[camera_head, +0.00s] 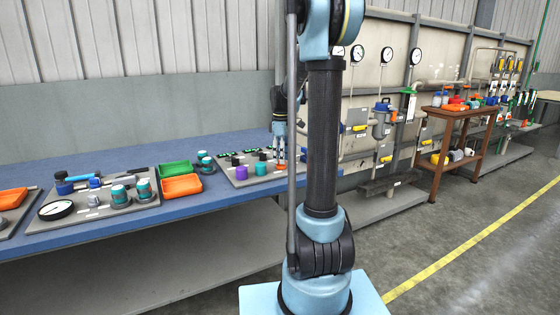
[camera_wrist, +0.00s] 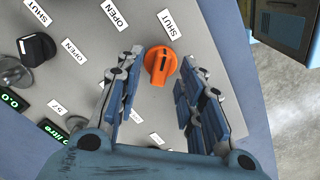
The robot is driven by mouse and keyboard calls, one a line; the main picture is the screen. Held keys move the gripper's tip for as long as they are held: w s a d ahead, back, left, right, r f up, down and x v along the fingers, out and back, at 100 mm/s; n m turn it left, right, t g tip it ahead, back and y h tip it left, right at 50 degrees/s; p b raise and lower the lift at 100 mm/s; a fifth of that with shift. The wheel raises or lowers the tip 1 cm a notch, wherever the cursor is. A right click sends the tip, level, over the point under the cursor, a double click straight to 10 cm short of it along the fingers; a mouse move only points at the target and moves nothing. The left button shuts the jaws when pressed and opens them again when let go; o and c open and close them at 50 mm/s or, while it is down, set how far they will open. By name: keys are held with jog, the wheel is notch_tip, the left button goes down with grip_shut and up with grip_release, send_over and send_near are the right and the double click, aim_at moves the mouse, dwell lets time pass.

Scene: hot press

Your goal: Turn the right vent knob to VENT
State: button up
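An orange knob (camera_wrist: 161,65) stands on the grey panel (camera_wrist: 215,25) in the wrist view. White labels reading OPEN (camera_wrist: 114,15) and SHUT (camera_wrist: 167,22) lie beyond it; I cannot read a VENT label. My gripper (camera_wrist: 157,76) is open, with its two blue-padded fingers on either side of the picture below the knob, their tips close to it. I cannot tell whether either finger touches it. A black knob (camera_wrist: 37,47) is at the left. In the head view my gripper (camera_head: 280,150) is over the panel at the back of the blue bench, and the knob is hard to make out.
Small green displays (camera_wrist: 52,128) are at the lower left of the wrist view. In the head view, purple (camera_head: 241,172) and teal (camera_head: 260,168) parts stand on the panel. Orange (camera_head: 181,186) and green (camera_head: 174,169) trays are left of it on the blue bench (camera_head: 215,205).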

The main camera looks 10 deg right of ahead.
jog(key=shift+f, duration=0.65)
jog(key=shift+c, duration=0.2)
grip_shut()
jog(key=shift+a, duration=0.1)
